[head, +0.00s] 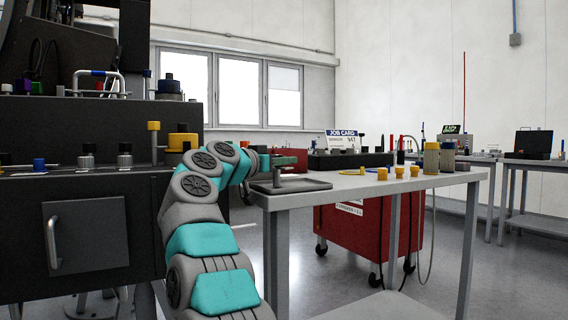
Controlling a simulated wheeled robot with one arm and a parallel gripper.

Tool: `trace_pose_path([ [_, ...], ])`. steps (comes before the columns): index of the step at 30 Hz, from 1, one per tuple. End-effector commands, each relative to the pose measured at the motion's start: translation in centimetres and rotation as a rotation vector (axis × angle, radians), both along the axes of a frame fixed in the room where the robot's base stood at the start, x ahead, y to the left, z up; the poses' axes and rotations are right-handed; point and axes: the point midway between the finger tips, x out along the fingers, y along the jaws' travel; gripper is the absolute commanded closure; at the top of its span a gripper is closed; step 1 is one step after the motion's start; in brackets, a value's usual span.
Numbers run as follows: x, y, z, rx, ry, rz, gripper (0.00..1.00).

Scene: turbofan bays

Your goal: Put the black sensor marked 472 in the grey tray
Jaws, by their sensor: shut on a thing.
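My gripper (284,161) is at the end of my teal and grey arm, just above the grey tray (312,186). It is shut on a small dark grey part (277,178) that hangs upright below it over the left half of the tray. No marking on this part can be read, so I cannot tell whether it is the sensor marked 472. Whether its lower end touches the tray floor is unclear. The tray lies on the near left corner of the grey bench (400,183).
A job card (341,138) stands by a black case (349,160) at the back of the bench. A red cart (365,230) is beneath. A dark engine cabinet (85,240) is at left.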

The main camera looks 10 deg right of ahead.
Motion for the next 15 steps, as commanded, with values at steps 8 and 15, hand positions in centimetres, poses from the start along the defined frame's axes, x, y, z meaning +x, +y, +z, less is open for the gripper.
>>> trace_pose_path([
  [8, 0.01, -0.01, -0.25, 0.000, 0.000, 0.000, 0.53],
  [15, 0.01, -0.01, -0.25, 0.000, 0.000, 0.000, 0.43],
])
